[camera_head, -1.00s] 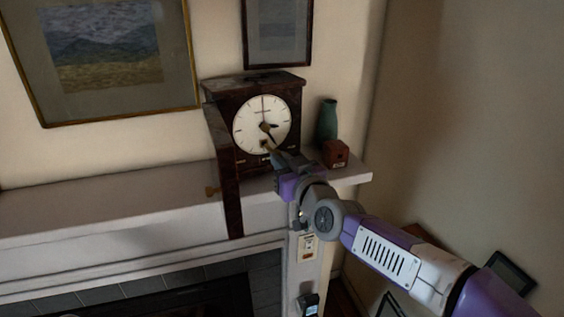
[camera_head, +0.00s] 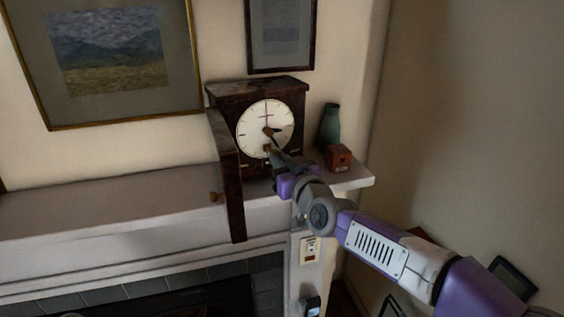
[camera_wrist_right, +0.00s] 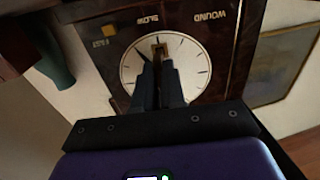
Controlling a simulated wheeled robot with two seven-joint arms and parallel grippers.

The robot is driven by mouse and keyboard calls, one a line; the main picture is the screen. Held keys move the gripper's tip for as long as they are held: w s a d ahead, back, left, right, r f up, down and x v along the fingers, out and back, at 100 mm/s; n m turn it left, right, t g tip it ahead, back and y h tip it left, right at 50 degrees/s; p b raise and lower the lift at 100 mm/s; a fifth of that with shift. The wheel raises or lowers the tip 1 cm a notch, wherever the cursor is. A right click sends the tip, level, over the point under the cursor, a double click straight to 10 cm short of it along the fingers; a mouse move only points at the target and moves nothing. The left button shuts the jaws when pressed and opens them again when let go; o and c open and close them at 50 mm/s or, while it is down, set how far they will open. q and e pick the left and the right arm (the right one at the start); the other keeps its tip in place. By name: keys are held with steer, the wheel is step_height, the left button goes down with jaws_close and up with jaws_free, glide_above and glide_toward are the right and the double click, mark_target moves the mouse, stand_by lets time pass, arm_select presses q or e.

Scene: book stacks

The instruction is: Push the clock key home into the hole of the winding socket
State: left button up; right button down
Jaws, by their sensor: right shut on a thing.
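The dark wooden clock (camera_head: 225,100) stands on the mantel with its white dial (camera_head: 252,135) facing out; the dial also fills the middle of the right wrist view (camera_wrist_right: 190,60), upside down. My right gripper (camera_head: 274,150) is shut on the clock key, its fingertips in front of the lower dial. A small brass piece of the key (camera_wrist_right: 160,46) shows at the fingertips. The winding socket and its hole are hidden behind key and fingers; I cannot tell how far in the key is. My left gripper is not in view.
The clock's dark door panel (camera_head: 233,195) sticks out at the dial's left, with a small brown knob (camera_head: 214,197) beside it. A green vase (camera_head: 330,125) and a red-brown box (camera_head: 338,158) stand close at the right. The mantel (camera_head: 100,205) is clear further left.

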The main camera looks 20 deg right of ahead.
steer(key=shift+p+x, duration=0.3)
steer(key=shift+x, duration=0.45)
steer(key=c, duration=1.1)
jaws_free()
steer(key=shift+b+v, duration=1.3)
steer(key=shift+v, duration=2.5)
